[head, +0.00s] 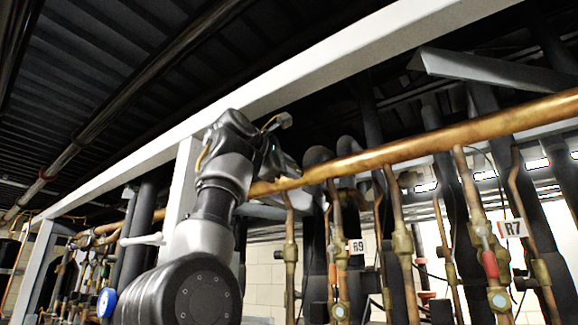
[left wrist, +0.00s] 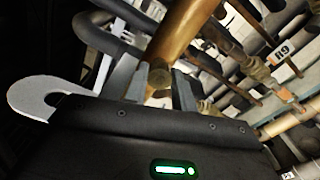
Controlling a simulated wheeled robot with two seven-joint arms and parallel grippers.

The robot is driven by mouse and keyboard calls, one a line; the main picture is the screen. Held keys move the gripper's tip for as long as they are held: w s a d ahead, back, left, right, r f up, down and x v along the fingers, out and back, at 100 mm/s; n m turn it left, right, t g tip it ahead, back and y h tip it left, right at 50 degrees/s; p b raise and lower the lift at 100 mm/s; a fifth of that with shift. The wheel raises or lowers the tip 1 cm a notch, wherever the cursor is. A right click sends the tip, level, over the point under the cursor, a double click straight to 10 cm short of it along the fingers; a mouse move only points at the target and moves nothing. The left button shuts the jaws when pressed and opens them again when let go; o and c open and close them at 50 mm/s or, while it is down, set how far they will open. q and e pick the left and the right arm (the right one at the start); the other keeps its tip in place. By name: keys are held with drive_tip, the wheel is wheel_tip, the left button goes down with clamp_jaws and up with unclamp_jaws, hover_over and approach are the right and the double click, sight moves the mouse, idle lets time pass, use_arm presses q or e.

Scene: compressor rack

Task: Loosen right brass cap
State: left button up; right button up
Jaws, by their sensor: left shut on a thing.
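My right gripper is in neither view.
A white frame beam (head: 330,72) runs diagonally above my arm, and a white post (head: 181,195) stands close to its left. Thin copper pipes with brass valves (head: 403,241) hang below the thick pipe. Labels read R9 (head: 357,246) and R7 (head: 511,229). Dark insulated pipes crowd behind.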

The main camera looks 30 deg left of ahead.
use_arm(q)
drive_tip(key=shift+n, duration=0.6)
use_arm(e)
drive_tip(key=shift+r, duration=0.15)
use_arm(q)
drive_tip(key=o, duration=1)
drive_tip(key=s+a+b, duration=0.1)
drive_tip(key=s+b, duration=0.3)
drive_tip(key=s, duration=0.6)
drive_tip(key=shift+s+a, duration=0.25)
drive_tip(key=shift+s, duration=0.05)
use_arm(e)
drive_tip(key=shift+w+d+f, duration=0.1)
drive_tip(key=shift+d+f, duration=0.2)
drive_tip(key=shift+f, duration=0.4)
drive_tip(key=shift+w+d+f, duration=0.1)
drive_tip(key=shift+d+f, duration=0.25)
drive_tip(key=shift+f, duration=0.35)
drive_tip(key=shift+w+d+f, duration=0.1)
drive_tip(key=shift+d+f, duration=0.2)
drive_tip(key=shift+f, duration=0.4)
